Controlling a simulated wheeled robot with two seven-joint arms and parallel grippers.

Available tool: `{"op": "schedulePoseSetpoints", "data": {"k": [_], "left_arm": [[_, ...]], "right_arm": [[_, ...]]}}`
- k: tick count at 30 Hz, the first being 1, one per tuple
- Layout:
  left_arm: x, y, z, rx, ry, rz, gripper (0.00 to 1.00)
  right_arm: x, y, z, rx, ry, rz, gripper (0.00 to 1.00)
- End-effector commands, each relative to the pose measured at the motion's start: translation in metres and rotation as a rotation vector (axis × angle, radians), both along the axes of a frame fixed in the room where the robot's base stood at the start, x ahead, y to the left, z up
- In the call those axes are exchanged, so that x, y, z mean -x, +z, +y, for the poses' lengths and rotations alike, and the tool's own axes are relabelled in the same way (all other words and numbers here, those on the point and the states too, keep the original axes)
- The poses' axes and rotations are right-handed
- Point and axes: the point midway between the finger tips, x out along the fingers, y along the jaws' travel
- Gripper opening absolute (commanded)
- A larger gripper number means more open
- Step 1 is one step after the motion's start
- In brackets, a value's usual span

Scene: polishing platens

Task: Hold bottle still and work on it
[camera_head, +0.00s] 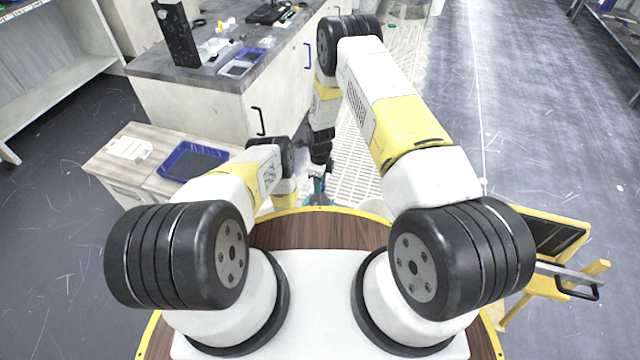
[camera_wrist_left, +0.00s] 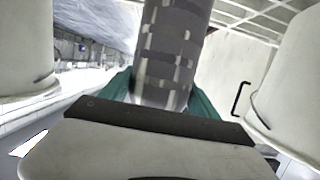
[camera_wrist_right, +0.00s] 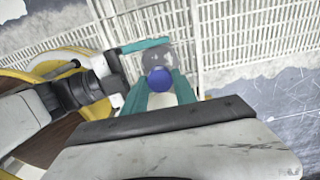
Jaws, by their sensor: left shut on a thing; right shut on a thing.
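The bottle is a grey, glossy cylinder (camera_wrist_left: 172,55) that stands out between the teal fingers of my left gripper (camera_wrist_left: 160,100) in the left wrist view. In the right wrist view its round grey body (camera_wrist_right: 156,56) shows beyond a blue cap (camera_wrist_right: 160,79). My right gripper (camera_wrist_right: 160,92) is shut on the blue cap, with a teal finger on each side. A teal finger of my left gripper (camera_wrist_right: 142,46) crosses beside the bottle. In the head view my right gripper (camera_head: 319,184) points down ahead of my base; the bottle is mostly hidden there.
A dark-topped bench (camera_head: 225,85) with a blue tray (camera_head: 241,63) and a black upright box (camera_head: 176,36) stands at the back left. A low cabinet (camera_head: 125,165) with a blue-rimmed tray (camera_head: 192,162) is nearer. White floor grating (camera_head: 365,160) lies ahead; open floor (camera_head: 540,130) is to the right.

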Motion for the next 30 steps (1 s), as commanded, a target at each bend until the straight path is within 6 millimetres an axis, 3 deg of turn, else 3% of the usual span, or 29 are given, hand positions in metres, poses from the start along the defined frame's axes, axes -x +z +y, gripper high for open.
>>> {"op": "schedulePoseSetpoints", "data": {"k": [30], "left_arm": [[0.0001, 0.0, 0.0, 0.0, 0.0, 0.0, 0.0]], "right_arm": [[-0.0003, 0.0017, -0.0007, -0.002, 2.716, -0.002, 0.0]]}}
